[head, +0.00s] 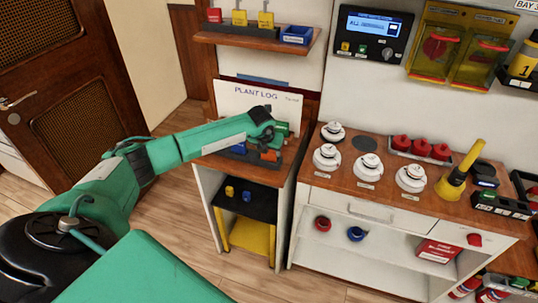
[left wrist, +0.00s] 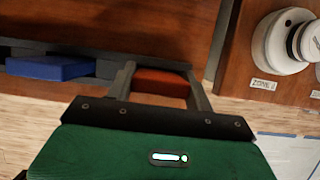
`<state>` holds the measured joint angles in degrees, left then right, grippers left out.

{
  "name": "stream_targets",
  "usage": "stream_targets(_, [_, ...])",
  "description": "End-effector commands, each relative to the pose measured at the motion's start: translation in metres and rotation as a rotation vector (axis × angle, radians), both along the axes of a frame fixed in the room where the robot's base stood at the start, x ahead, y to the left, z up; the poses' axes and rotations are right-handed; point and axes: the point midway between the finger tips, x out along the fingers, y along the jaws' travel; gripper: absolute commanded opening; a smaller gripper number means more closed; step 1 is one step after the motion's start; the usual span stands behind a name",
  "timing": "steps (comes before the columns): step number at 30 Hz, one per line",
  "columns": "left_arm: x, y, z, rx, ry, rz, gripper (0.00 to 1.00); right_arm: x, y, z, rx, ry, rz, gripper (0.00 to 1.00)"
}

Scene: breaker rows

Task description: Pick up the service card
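An orange-red card (head: 269,155) sits at the dark rack on the plant log stand. I cannot read a label on it, so I cannot confirm that it is the service card. It also shows in the left wrist view (left wrist: 162,83). My left gripper (head: 268,146) is over the rack from above. In the left wrist view its two fingers (left wrist: 161,84) are spread, one at each side of the orange-red card. I cannot see firm contact. A blue card (left wrist: 48,68) lies in the rack to the left. My right gripper is not in view.
The plant log board (head: 258,100) stands behind the rack. A counter with white round knobs (head: 368,166), red knobs (head: 420,149) and a yellow handle (head: 459,178) is to the right. A shelf (head: 258,41) with small items hangs above.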

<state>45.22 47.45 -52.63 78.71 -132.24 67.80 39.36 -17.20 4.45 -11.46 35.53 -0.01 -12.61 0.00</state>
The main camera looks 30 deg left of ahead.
Motion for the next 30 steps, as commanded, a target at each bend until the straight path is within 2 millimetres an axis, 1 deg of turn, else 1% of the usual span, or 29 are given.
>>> stream_targets(2, [0.0,0.0,0.0,0.0,0.0,0.0,0.3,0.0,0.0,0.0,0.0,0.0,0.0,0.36])
stream_targets(11, [0.0,0.0,0.002,0.0,-0.001,0.0,0.3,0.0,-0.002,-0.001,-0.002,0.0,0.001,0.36])
stream_targets(14, [0.001,0.0,0.008,-0.001,-0.002,0.001,0.3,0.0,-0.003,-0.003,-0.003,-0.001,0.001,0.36])
stream_targets(17, [0.001,0.001,0.018,0.001,-0.004,0.0,0.3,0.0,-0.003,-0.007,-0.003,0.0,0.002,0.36])
stream_targets(20, [0.001,0.001,0.036,0.001,-0.006,0.0,0.3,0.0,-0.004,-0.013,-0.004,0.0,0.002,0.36])
stream_targets(23, [0.001,0.001,0.061,0.001,-0.008,0.0,0.3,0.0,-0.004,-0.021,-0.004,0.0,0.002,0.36])
stream_targets(30, [0.001,0.0,0.133,0.001,-0.008,0.0,0.3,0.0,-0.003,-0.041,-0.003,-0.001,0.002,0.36])
